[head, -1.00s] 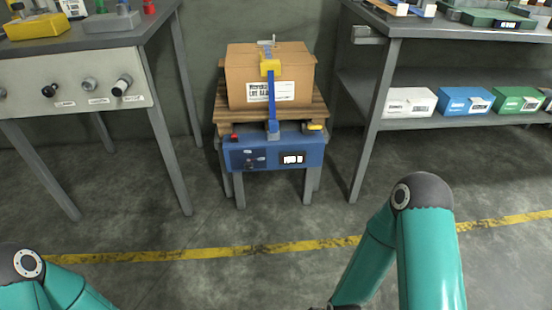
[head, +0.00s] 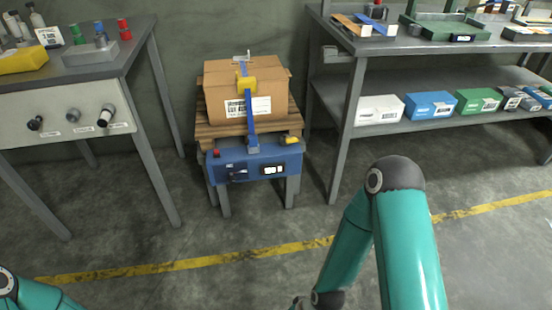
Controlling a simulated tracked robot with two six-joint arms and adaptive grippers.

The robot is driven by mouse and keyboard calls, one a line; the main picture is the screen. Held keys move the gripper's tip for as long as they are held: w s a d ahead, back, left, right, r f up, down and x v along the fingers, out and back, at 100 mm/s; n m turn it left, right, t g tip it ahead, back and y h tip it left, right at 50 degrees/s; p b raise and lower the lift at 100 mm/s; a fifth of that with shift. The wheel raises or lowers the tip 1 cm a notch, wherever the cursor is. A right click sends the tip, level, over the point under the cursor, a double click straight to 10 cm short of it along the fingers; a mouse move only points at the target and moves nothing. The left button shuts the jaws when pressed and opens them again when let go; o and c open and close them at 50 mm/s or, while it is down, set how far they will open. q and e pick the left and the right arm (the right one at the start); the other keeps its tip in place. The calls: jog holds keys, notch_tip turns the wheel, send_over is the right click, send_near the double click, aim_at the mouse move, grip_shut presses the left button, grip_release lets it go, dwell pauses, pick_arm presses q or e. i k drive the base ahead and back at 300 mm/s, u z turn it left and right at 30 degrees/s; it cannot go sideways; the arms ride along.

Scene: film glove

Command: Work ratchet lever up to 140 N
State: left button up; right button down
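A blue strap (head: 249,113) runs down the front of a cardboard box (head: 219,100) that sits on a wooden pallet (head: 215,131). A yellow ratchet piece (head: 246,84) sits on the strap near the top front edge of the box, with a grey metal part (head: 242,57) above it. The blue stand (head: 230,172) below carries a small lit display (head: 273,170), too small to read, plus a red button and a yellow part. Both my teal arms show at the bottom, apart from the box. Neither gripper is in view.
A table (head: 60,103) with knobs and small parts stands at left. A shelf unit (head: 345,100) with several cartons and trays stands at right. Open floor with a yellow line (head: 190,263) lies before the stand.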

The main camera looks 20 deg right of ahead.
aim_at(289, 140)
jog(key=k, duration=0.65)
jog(key=z, duration=0.45)
jog(key=i, duration=2.45)
jog(key=u, duration=0.6)
